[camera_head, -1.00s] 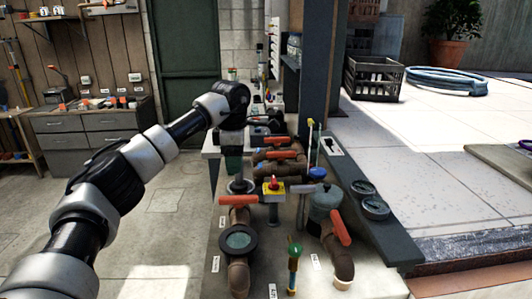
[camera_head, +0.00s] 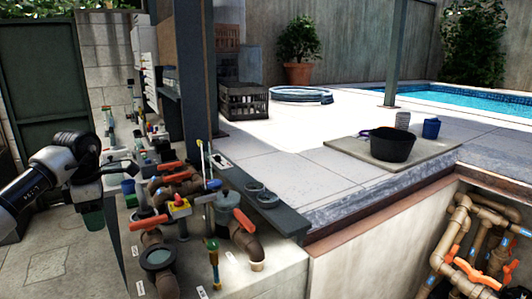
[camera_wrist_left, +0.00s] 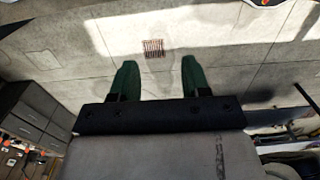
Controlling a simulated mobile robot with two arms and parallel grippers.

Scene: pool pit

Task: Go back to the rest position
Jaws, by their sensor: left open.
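My left gripper (camera_head: 92,214) is at the left of the head view, beside the left edge of the pipe bench and pointing down. In the left wrist view its two green fingers (camera_wrist_left: 153,80) stand apart with nothing between them. Beyond them is the concrete floor with a small grate (camera_wrist_left: 153,48). My right gripper is not in view.
The bench carries brown pipes with orange handles (camera_head: 165,219), a yellow-and-red switch (camera_head: 180,206) and gauges (camera_head: 262,195). A black crate (camera_head: 244,102) and a black tub (camera_head: 391,145) stand on the deck. A pit with pipes (camera_head: 470,240) lies at right.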

